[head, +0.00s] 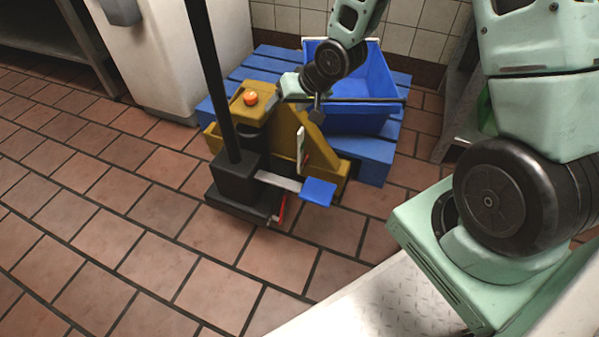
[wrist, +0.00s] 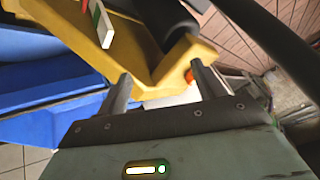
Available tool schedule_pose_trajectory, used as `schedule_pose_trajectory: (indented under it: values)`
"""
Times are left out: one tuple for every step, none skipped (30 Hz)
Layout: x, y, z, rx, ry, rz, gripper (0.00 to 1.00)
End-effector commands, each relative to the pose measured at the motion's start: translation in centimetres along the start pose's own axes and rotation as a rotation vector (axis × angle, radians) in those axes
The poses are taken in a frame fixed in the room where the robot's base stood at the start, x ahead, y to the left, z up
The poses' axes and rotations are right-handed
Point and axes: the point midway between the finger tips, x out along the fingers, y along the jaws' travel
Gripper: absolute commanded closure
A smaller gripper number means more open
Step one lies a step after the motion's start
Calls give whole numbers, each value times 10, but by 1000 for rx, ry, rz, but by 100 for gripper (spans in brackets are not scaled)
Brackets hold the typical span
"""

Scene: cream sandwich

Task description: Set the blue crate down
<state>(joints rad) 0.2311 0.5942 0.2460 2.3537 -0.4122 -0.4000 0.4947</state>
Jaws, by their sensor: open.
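The blue crate (head: 350,118) rests on the blue pallet (head: 372,158) by the tiled wall, open side up and apparently empty. My gripper (head: 316,112) is at the crate's front left, beside the yellow machine; in the head view it partly covers the crate's near left side. Whether it touches the crate cannot be told. In the wrist view, my gripper's two fingers (wrist: 160,85) are wide apart with nothing held between them, and blue surfaces show at the left, beside the yellow body.
A yellow machine (head: 327,170) with an orange knob (head: 251,98), a black post (head: 215,80) and a blue pedal (head: 318,191) stands against the pallet's near left side. A white cabinet (head: 175,60) is at the left. The tiled floor (head: 120,230) is clear at the left front.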

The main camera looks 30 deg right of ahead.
Motion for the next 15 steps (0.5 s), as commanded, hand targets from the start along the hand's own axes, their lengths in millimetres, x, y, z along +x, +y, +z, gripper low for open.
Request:
schedule_pose_trajectory:
  values:
    - [-18, -32, 9, -89, -49, 16, 32]
    - [-28, -47, 18, -135, -86, 30, 32]
    - [-42, -66, 30, -197, -134, 44, 32]
    - [-54, -79, 41, -243, -172, 54, 32]
    - [-67, -92, 52, -289, -209, 63, 32]
    - [-84, -107, 69, -350, -260, 71, 32]
    - [-98, -118, 82, -395, -296, 75, 32]
    - [-112, -127, 95, -438, -334, 79, 32]
    - [-130, -137, 112, -492, -382, 81, 32]
    - [-143, -143, 125, -531, -416, 81, 32]
    - [-156, -148, 137, -568, -449, 80, 32]
    - [-172, -153, 152, -611, -488, 77, 32]
    - [-182, -156, 162, -639, -516, 75, 32]
    - [-192, -158, 172, -664, -541, 72, 32]
    - [-203, -160, 182, -695, -570, 69, 32]
